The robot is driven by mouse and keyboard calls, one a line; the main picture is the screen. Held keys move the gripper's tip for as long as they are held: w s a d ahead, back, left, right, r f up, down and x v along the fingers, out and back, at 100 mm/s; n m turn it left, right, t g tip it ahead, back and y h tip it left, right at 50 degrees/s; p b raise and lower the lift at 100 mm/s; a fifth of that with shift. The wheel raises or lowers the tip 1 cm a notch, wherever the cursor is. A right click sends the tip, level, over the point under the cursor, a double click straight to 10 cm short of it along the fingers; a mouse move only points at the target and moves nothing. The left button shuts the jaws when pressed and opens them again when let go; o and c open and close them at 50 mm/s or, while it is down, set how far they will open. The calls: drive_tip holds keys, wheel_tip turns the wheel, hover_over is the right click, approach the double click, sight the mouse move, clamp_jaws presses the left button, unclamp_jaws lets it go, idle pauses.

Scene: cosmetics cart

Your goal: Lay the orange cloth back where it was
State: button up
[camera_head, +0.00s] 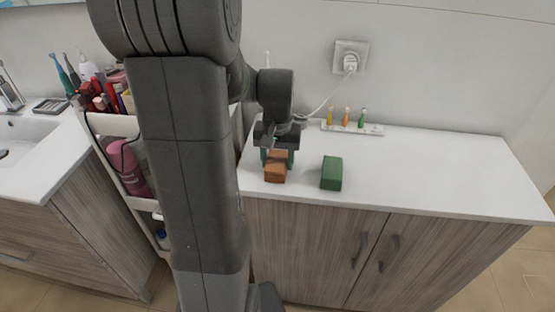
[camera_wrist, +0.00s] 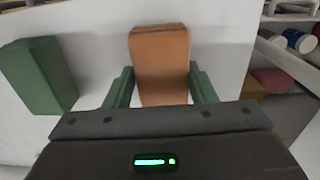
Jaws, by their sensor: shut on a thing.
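The orange cloth (camera_head: 275,172) is a folded block at the front left of the white counter. My gripper (camera_head: 277,157) is over it from above, its green fingers on either side. In the wrist view the orange cloth (camera_wrist: 160,62) lies between the two fingers of my gripper (camera_wrist: 161,88), and its near end is hidden by the gripper body. The gripper is shut on the cloth. I cannot tell whether the cloth touches the counter.
A green folded cloth (camera_head: 332,172) lies right of the orange one. A white strip with several small coloured items (camera_head: 352,128) is at the back by the wall, under a socket (camera_head: 349,60). A loaded cart (camera_head: 112,124) stands left of the counter (camera_head: 440,170), whose right part is clear.

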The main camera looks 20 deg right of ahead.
sight(277, 160)
drive_tip(key=o, duration=0.9)
drive_tip(key=shift+f, duration=0.1)
wheel_tip(277, 160, up, 12)
drive_tip(key=shift+r+p, duration=0.1)
drive_tip(key=shift+p, duration=0.3)
wheel_tip(277, 160, down, 12)
drive_tip(key=shift+f+b, duration=0.2)
drive_tip(key=shift+b, duration=0.25)
wheel_tip(277, 160, up, 3)
drive_tip(key=shift+f, duration=0.1)
drive_tip(key=shift+r, duration=0.6)
